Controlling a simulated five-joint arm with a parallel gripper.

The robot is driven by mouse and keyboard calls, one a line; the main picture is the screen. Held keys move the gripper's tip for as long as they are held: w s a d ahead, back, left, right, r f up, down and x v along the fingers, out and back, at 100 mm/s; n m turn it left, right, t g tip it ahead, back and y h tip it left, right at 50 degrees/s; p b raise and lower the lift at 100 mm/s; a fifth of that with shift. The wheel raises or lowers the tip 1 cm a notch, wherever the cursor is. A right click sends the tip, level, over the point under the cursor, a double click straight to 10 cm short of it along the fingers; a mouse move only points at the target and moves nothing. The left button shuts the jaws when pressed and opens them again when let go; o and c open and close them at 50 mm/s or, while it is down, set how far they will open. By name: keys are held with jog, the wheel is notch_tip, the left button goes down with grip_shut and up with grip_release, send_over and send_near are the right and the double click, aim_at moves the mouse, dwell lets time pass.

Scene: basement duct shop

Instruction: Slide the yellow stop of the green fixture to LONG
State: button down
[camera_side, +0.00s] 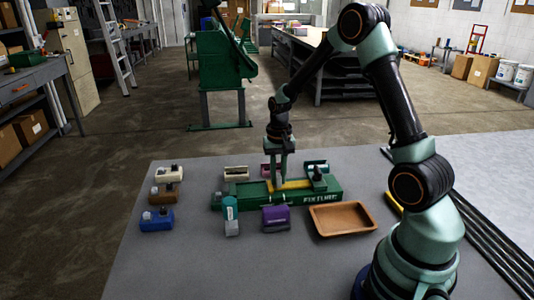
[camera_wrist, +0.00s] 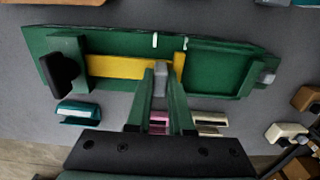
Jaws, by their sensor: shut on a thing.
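The green fixture (camera_side: 330,194) lies on the grey table, a long tray-like body with white lettering on its front side. Its yellow stop (camera_side: 296,184) is a long flat bar in the channel, ending in a raised yellow end piece (camera_wrist: 180,58) in the wrist view. My gripper (camera_side: 277,184) points down over the fixture, shut on the stop. In the wrist view my fingertips (camera_wrist: 162,70) are beside the raised end, with a small grey piece between them. Two white marks (camera_wrist: 155,40) show on the rim near the stop's end. I cannot read LONG anywhere.
A brown tray (camera_side: 342,218), purple block (camera_side: 276,218) and teal-topped piece (camera_side: 231,215) lie in front. Several small blocks stand left and behind. The table's front left is clear.

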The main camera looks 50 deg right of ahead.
aim_at(293, 184)
jog(key=shift+d+r, duration=0.1)
jog(key=shift+s+d, duration=1.55)
jog(key=shift+s, duration=0.05)
jog(key=c, duration=0.8)
grip_release()
jog(key=shift+r, duration=0.3)
notch_tip(293, 184, up, 11)
jog(key=shift+r, duration=0.2)
